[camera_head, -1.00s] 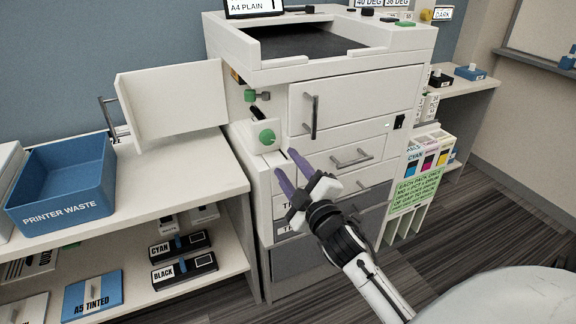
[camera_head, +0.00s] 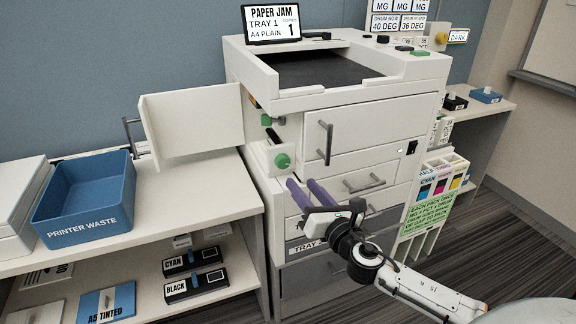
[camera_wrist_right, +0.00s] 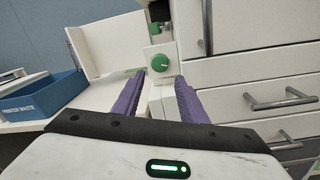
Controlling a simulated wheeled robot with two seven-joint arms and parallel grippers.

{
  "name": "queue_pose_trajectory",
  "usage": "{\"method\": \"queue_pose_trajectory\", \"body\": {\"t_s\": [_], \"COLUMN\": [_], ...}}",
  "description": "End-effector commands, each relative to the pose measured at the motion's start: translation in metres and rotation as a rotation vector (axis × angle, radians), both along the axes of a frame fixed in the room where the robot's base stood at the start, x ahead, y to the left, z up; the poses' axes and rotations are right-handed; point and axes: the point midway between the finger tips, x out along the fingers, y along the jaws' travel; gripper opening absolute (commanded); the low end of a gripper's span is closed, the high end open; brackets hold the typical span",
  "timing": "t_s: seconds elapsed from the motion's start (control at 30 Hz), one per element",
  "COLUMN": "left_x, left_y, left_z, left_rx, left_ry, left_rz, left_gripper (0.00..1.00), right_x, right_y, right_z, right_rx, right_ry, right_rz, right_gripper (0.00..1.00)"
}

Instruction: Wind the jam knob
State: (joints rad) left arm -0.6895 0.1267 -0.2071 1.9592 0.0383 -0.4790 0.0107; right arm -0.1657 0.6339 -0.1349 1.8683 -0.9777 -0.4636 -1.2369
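The jam knob is a round green knob (camera_head: 282,160) on a white block on the printer's left front, inside the open side door. In the right wrist view the green knob (camera_wrist_right: 160,62) shows just beyond and between the fingertips. My right gripper (camera_head: 304,184) has purple fingers, spread apart with nothing between them, pointing up at the knob from below and to its right. It also shows in the right wrist view (camera_wrist_right: 156,80), apart from the knob. A second green part (camera_head: 266,120) sits above the knob. My left gripper is not in view.
The white side door (camera_head: 195,128) stands open to the left. A blue PRINTER WASTE bin (camera_head: 88,205) is on the left counter. Drawer handles (camera_head: 364,184) stick out right of the knob. The printer's screen (camera_head: 271,24) reads PAPER JAM, TRAY 1.

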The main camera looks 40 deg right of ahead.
Motion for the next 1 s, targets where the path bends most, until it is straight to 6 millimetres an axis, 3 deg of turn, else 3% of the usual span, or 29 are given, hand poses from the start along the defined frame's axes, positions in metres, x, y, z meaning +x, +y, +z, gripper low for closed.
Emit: {"method": "queue_pose_trajectory", "body": {"t_s": [0.5, 0.7, 0.97, 1.0], "left_x": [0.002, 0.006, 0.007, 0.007], "left_y": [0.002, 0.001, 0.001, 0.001], "left_z": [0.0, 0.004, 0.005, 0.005], "left_rx": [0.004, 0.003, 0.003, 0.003], "left_ry": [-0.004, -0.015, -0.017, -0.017], "left_rz": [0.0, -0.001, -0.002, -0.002], "left_gripper": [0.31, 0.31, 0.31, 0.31], "right_x": [0.082, 0.093, 0.094, 0.094], "right_y": [-0.015, -0.017, -0.017, -0.017], "right_z": [0.0, 0.0, 0.0, 0.0], "right_rx": [0.011, 0.012, 0.012, 0.012], "right_ry": [-0.004, -0.002, -0.001, -0.002], "right_rz": [-0.002, -0.001, 0.0, 0.0], "right_gripper": [0.39, 0.39, 0.39, 0.32]}}
